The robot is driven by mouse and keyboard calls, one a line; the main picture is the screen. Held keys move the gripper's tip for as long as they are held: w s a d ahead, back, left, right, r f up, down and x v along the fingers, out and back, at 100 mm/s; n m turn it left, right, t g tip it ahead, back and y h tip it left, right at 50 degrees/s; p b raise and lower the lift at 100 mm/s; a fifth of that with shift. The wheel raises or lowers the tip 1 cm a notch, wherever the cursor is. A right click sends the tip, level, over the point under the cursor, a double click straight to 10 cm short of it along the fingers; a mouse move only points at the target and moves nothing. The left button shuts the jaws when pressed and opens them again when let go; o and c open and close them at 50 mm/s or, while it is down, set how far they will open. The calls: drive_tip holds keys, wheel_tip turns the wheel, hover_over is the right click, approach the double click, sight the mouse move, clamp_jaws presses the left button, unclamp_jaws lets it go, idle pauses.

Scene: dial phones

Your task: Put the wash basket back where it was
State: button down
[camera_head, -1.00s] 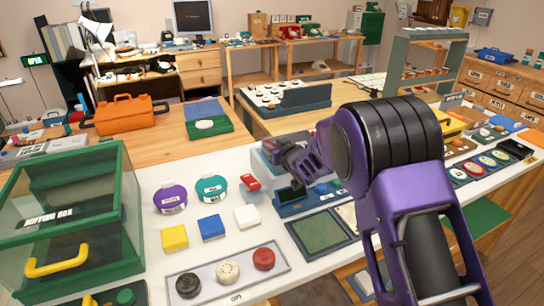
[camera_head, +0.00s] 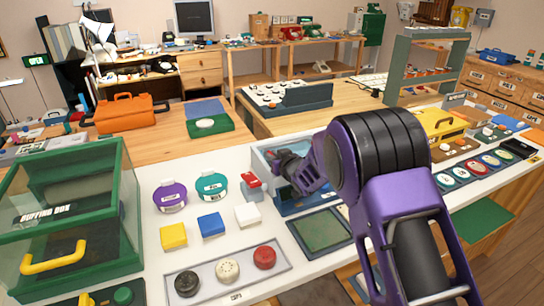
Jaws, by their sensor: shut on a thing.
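My gripper (camera_head: 283,167) is over the pale grey-blue wash tub (camera_head: 262,158) in the middle of the white counter. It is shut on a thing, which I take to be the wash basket. The basket is too small and too hidden behind the gripper and wrist to make out its shape. I cannot tell whether it touches the tub. A blue unit (camera_head: 290,207) forms the tub's near side, partly covered by my arm.
A green-framed glass buffing box (camera_head: 60,215) stands at left. Purple (camera_head: 170,196) and teal (camera_head: 212,186) round pots, coloured blocks and a tray with three round caps (camera_head: 228,270) lie left of the tub. A green mat (camera_head: 320,230) lies in front.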

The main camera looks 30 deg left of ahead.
drive_tip(key=c, duration=0.9)
unclamp_jaws()
drive_tip(key=shift+o, duration=0.2)
drive_tip(key=shift+s, duration=0.1)
drive_tip(key=shift+a+r+p, duration=0.15)
drive_tip(key=shift+r+p, duration=0.45)
drive_tip(key=shift+p, duration=0.1)
drive_tip(key=shift+s+d+r, duration=0.1)
drive_tip(key=shift+d+r, duration=0.1)
drive_tip(key=shift+d, duration=0.05)
drive_tip(key=v, duration=1.1)
drive_tip(key=shift+s+d, duration=0.1)
drive_tip(key=shift+d, duration=0.2)
